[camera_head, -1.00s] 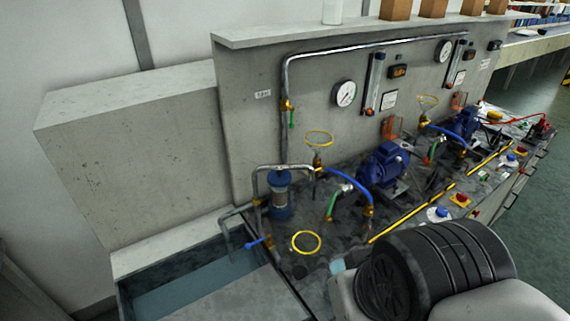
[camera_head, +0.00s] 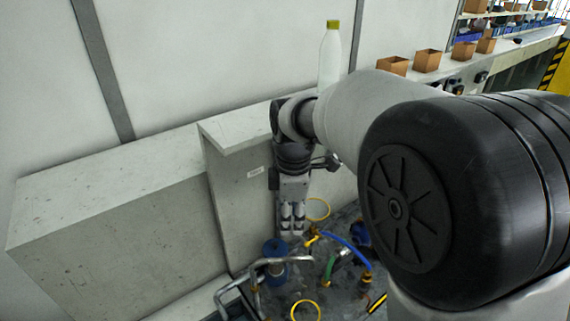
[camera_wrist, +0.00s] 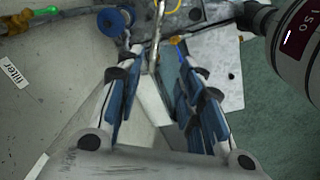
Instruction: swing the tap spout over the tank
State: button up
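The tap spout (camera_head: 221,297) is a thin bent metal pipe at the bottom of the head view, left of the blue filter (camera_head: 275,260). A silver pipe (camera_wrist: 154,42) shows beyond my fingertips in the wrist view; I cannot tell whether it is the spout. The tank is mostly below the head view's edge. In the wrist view a blue-grey strip (camera_wrist: 168,68) looks like part of it. My gripper (camera_head: 293,222) points down above the bench, near the filter. Its blue-padded fingers (camera_wrist: 160,58) are apart, with nothing visibly held between them.
A bottle (camera_head: 330,58) stands on top. My arm hides the right side.

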jog(key=w, duration=0.1)
jog(key=n+b, duration=0.1)
send_near(288, 257)
jog(key=f, duration=0.8)
jog(key=shift+w+f, duration=0.25)
jog(key=shift+c, duration=0.6)
grip_shut()
